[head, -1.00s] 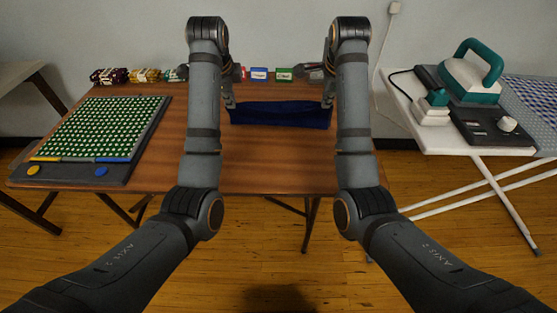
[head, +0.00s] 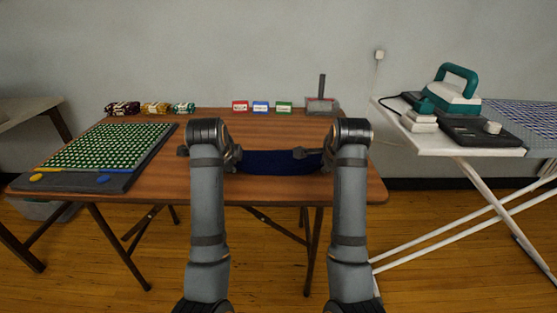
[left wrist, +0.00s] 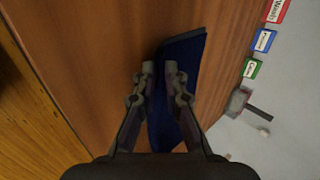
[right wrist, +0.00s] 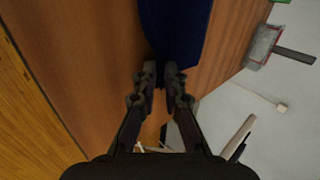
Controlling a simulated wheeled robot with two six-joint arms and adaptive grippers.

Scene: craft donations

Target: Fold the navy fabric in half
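The navy fabric (head: 279,162) shows in the head view as a dark band between my two wrists, towards the front half of the wooden table. My left gripper (left wrist: 161,70) is closed to a narrow gap with navy cloth between its fingers; the fabric (left wrist: 186,50) runs past its tips in the left wrist view. My right gripper (right wrist: 161,70) is closed the same way at the fabric's edge (right wrist: 175,28) in the right wrist view. In the head view my arms cover the fabric's ends. Whether it is lifted off the table is hard to tell.
A dark board with a green dotted sheet (head: 110,147) lies on the table's left. Several fabric rolls (head: 155,108), small labels (head: 260,107) and a grey tray (head: 321,106) line the back. An iron (head: 455,97) stands on the ironing board at right.

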